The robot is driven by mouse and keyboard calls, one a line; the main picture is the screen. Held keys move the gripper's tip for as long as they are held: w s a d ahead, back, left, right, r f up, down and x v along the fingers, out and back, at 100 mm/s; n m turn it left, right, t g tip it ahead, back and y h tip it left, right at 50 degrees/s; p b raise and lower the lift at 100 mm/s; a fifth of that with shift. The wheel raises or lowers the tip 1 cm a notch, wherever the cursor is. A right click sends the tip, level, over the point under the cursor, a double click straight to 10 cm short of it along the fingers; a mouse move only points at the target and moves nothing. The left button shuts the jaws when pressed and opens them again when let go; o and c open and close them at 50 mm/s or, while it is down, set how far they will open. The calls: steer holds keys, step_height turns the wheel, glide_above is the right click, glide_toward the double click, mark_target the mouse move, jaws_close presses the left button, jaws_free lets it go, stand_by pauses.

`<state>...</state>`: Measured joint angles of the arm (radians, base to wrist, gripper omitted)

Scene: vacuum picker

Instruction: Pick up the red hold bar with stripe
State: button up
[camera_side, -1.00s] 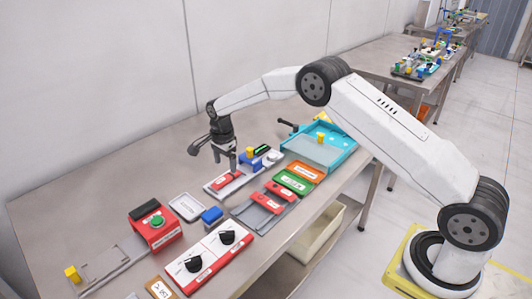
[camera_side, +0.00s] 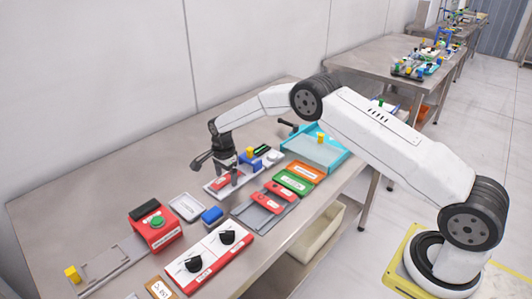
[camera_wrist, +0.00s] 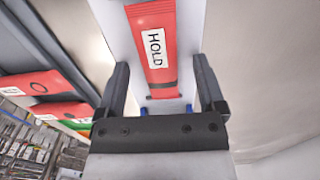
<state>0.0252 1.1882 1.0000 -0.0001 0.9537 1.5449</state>
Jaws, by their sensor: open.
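The red hold bar with stripe (camera_side: 220,182) lies on a white plate (camera_side: 211,191) near the middle of the table. In the wrist view the bar (camera_wrist: 158,73) shows its white HOLD label and a dark stripe near its lower end. My gripper (camera_side: 229,177) is open, pointing down over the bar. In the wrist view my gripper (camera_wrist: 160,82) has one finger on each side of the bar's striped end, with gaps showing. The bar is partly hidden by the fingers in the side view. I cannot tell how far the fingertips are above the plate.
A blue block with a yellow knob (camera_side: 249,154) stands close behind. More red bars (camera_side: 266,200) lie on a grey rack to the right, beside a green tray (camera_side: 293,183) and an orange tray (camera_side: 306,171). A turquoise tray (camera_side: 323,163) stands beyond.

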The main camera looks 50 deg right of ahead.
mark_target(226, 177)
jaws_close()
stand_by(0.3)
steer(key=shift+r, duration=0.1)
steer(key=shift+r, duration=1.65)
steer(key=s+r, duration=0.9)
steer(key=s, duration=0.5)
steer(key=shift+a+r, duration=0.15)
steer(key=shift+r, duration=0.15)
